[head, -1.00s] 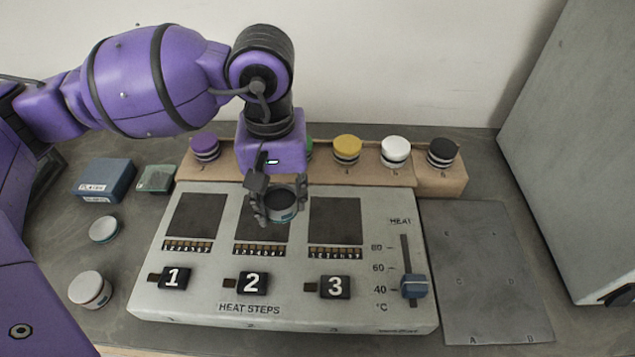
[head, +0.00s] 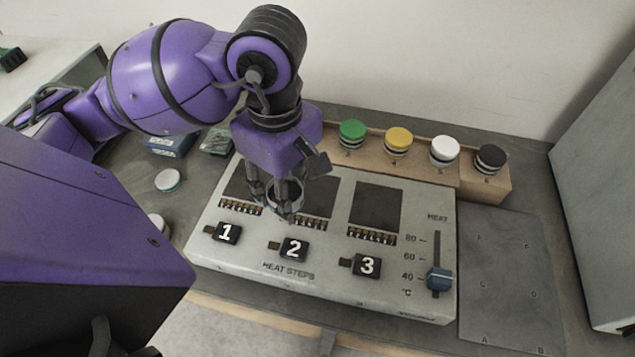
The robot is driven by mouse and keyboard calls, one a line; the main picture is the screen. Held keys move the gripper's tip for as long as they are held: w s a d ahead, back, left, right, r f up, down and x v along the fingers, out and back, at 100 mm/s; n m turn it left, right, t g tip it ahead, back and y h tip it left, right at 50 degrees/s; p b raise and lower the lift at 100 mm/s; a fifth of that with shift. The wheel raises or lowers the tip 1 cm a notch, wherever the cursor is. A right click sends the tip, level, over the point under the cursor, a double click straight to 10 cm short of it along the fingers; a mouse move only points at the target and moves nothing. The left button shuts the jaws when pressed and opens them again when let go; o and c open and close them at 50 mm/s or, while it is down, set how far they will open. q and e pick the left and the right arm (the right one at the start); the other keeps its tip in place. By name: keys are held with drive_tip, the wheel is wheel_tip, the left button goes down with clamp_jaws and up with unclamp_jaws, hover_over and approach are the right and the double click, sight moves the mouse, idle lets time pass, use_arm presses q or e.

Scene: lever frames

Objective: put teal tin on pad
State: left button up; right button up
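My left gripper (head: 281,203) points down over the grey heat-step panel (head: 270,253). Its fingers are closed around a small dark-topped tin with a teal band (head: 290,193), which is partly hidden by the fingers. In the picture the tin lies between the left dark pad (head: 238,184) and the middle pad (head: 320,200). The gripper and tin cover part of both; the gap below the tin is hard to judge. The right pad (head: 376,206) is bare. My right gripper is not in view.
Green (head: 352,132), yellow (head: 399,140), white (head: 445,150) and black (head: 490,158) lidded tins stand on a wooden rack behind. A pale-lidded tin (head: 167,180) stands left of the panel. A blue slider (head: 439,279) and a grey plate (head: 510,285) are at right.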

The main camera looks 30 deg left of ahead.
sight(313, 192)
use_arm(q)
drive_tip(key=w+f+b, duration=0.1)
drive_tip(key=b, duration=0.2)
drive_tip(key=shift+a+f, duration=0.1)
drive_tip(key=shift+w+b, duration=0.15)
drive_tip(key=shift+b, duration=0.9)
drive_tip(key=shift+w, duration=0.35)
drive_tip(key=w+f, duration=0.3)
drive_tip(key=w, duration=0.2)
drive_tip(key=w+f, duration=0.2)
drive_tip(key=shift+w+a+f, duration=0.15)
drive_tip(key=shift+a+f, duration=0.15)
drive_tip(key=shift+w+f, duration=0.3)
drive_tip(key=shift+f, duration=0.05)
drive_tip(key=shift+w+f, duration=0.25)
drive_tip(key=shift+f, duration=0.05)
wheel_tip(313, 192, down, 2)
drive_tip(key=shift+w+f, duration=0.1)
drive_tip(key=shift+f, duration=0.15)
drive_tip(key=shift+a+f, duration=0.1)
drive_tip(key=shift+f, duration=0.3)
